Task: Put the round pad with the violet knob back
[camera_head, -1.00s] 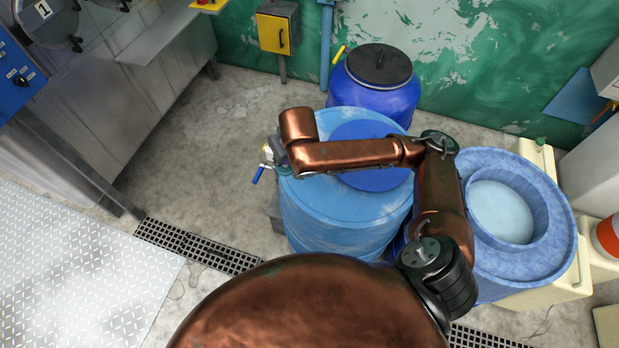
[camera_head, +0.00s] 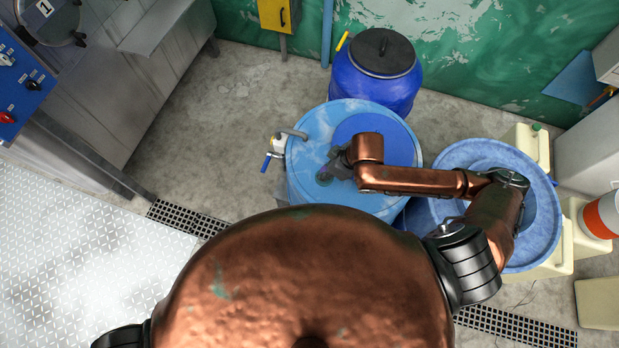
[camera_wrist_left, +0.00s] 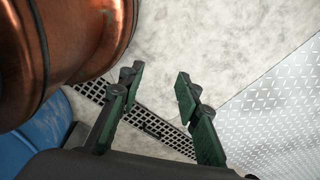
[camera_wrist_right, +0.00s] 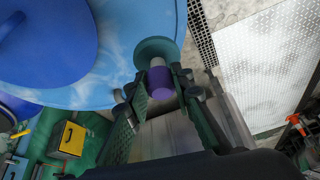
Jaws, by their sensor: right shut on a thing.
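The round pad (camera_wrist_right: 158,48) is a teal disc with a violet knob (camera_wrist_right: 160,84), seen in the right wrist view. My right gripper (camera_wrist_right: 157,92) is shut on the violet knob. In the head view my right gripper (camera_head: 333,170) is over the left part of the light blue drum's top (camera_head: 312,150); its own parts hide most of the pad there. I cannot tell whether the pad touches the drum top. My left gripper (camera_wrist_left: 157,78) is open and empty above the floor in the left wrist view. The head view does not show it.
A darker blue disc (camera_head: 390,134) lies on the light blue drum's top. A tap with a blue handle (camera_head: 266,163) sticks out at its left. A dark blue drum (camera_head: 375,90) stands behind, a blue tub (camera_head: 540,225) at right. Floor (camera_head: 240,130) at left is clear.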

